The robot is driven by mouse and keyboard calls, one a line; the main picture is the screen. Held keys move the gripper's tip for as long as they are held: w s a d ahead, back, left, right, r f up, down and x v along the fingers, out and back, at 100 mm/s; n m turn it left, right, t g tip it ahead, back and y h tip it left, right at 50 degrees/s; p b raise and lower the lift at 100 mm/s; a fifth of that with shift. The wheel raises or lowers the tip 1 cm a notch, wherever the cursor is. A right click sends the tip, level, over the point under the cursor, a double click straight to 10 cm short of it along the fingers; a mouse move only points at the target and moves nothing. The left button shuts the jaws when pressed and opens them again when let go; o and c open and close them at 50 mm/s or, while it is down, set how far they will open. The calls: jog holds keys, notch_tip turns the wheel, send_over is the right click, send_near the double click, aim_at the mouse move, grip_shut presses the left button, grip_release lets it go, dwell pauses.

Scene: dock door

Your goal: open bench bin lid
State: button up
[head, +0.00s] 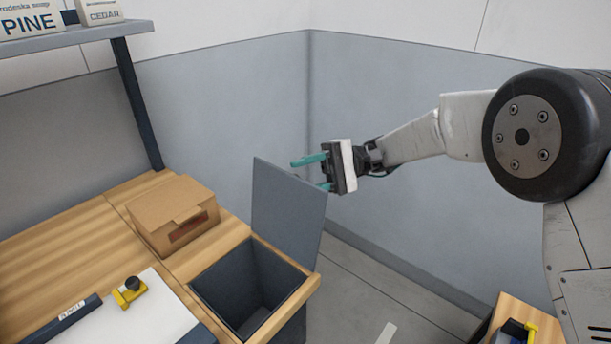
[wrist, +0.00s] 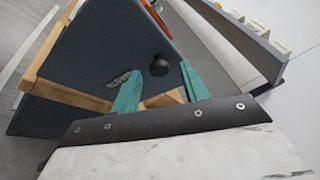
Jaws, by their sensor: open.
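The bench bin (head: 240,285) is a dark box set into the right end of the wooden bench, with its mouth uncovered. Its dark grey-blue lid (head: 287,212) stands raised, close to upright, at the back edge of the opening. In the wrist view the lid (wrist: 90,70) fills much of the left and middle and carries a round black knob (wrist: 159,66). My gripper (head: 308,173) is open, just right of the lid's upper edge. In the wrist view its teal fingertips (wrist: 160,70) appear on either side of the knob; I cannot tell whether they touch it.
A cardboard box (head: 173,216) sits on the bench left of the bin. A white sheet with a yellow tool (head: 130,291) lies in front. A shelf (head: 70,38) with labelled boxes hangs above. A wooden surface (head: 525,322) stands lower right. Grey walls meet behind my gripper.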

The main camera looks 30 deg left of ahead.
jog(key=v, duration=0.7)
jog(key=shift+w, duration=0.35)
jog(key=shift+d, duration=0.1)
